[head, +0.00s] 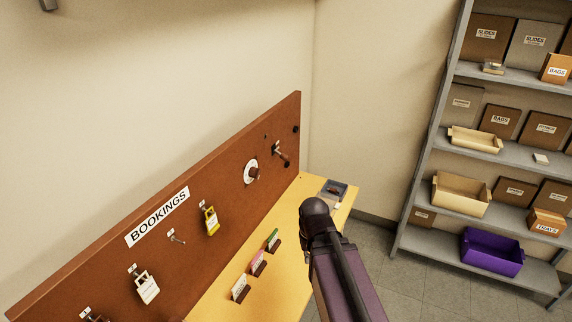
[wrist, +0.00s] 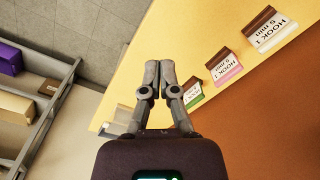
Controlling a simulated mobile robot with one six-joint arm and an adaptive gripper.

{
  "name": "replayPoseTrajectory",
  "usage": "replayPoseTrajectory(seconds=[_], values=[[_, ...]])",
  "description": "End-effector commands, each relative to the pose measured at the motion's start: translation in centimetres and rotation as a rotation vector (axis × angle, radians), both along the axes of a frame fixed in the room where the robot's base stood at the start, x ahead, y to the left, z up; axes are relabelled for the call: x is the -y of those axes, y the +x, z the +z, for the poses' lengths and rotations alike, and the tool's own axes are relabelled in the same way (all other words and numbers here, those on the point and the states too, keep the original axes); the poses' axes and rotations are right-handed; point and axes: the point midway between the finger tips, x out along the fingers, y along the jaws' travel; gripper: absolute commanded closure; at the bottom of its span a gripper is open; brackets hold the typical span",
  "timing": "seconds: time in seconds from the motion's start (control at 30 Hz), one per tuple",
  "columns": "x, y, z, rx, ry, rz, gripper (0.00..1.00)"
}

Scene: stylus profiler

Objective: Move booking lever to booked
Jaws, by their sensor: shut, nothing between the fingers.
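The brown bookings board (head: 75,258) stands along the back of the yellow table. What looks like the booking lever (head: 281,152) is a small dark-tipped handle near the board's far right end; its labels are too small to read. A white round dial with a brown knob (head: 251,172) sits left of it. In the wrist view my gripper (wrist: 160,64) is shut and empty, over the table edge beside the card holders. The lever does not show in the wrist view. In the head view my arm hides the gripper's fingers, and my arm is apart from the lever.
Padlock-shaped tags, one yellow (head: 211,221) and one white (head: 147,288), hang on board hooks. Card holders (head: 258,264) stand in a row on the table (head: 222,297). A grey tray (head: 334,189) lies at its far end. Grey shelving (head: 433,135) stands right, across open floor.

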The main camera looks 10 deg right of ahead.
Motion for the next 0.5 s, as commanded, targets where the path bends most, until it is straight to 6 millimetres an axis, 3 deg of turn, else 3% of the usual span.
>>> replayPoseTrajectory(seconds=[0.27,0.5], values=[[-1.4,4.0,-2.4,0.022,0.151,-0.168,1.00],[-3.3,11.3,-4.8,0.017,0.453,-0.490,1.00]])
